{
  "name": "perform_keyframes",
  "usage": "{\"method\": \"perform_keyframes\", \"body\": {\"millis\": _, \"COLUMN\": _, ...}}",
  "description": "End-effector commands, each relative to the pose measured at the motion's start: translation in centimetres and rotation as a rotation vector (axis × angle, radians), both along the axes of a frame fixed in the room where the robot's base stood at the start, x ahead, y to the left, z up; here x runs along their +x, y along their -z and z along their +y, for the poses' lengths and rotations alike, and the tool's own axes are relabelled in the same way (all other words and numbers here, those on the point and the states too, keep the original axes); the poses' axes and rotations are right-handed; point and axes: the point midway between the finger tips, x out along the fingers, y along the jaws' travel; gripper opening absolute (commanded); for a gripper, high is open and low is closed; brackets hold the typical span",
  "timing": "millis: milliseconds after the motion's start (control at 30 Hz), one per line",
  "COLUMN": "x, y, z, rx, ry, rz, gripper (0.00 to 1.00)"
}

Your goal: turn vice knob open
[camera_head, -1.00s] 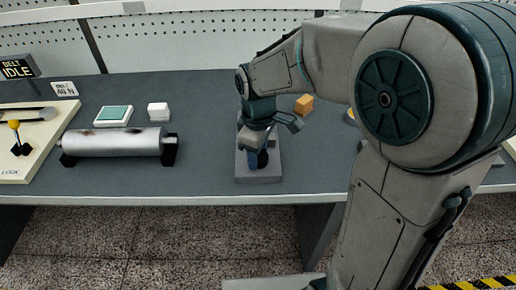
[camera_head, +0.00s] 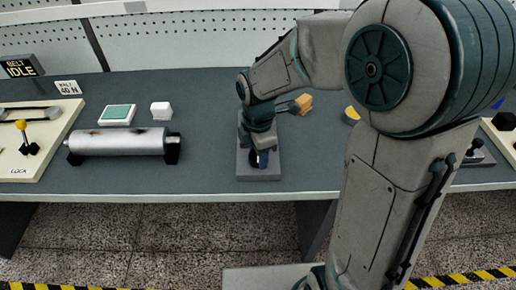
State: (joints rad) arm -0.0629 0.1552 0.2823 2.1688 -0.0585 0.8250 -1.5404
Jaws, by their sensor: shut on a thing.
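The vice is a grey block-like base (camera_head: 258,173) on the bench near its front edge, in the middle of the head view. A dark blue knob (camera_head: 262,160) shows in part at its front, just under my gripper. My gripper (camera_head: 259,150) points down over the vice and is shut on the knob. The wrist and hand cover most of the knob and the upper part of the vice, so the jaws of the vice are hidden.
A metal roller (camera_head: 118,142) lies on dark supports to the left. A panel with a yellow-knobbed lever (camera_head: 22,125) is far left. Clear bench lies between roller and vice.

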Motion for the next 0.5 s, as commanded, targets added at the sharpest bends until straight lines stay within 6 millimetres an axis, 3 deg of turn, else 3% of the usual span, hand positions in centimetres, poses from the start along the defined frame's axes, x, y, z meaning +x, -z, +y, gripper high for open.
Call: {"method": "perform_keyframes", "body": {"millis": 500, "x": 0.07, "y": -0.07, "z": -0.02, "rx": 0.0, "ry": -0.081, "rz": -0.003, "gripper": 0.23}}
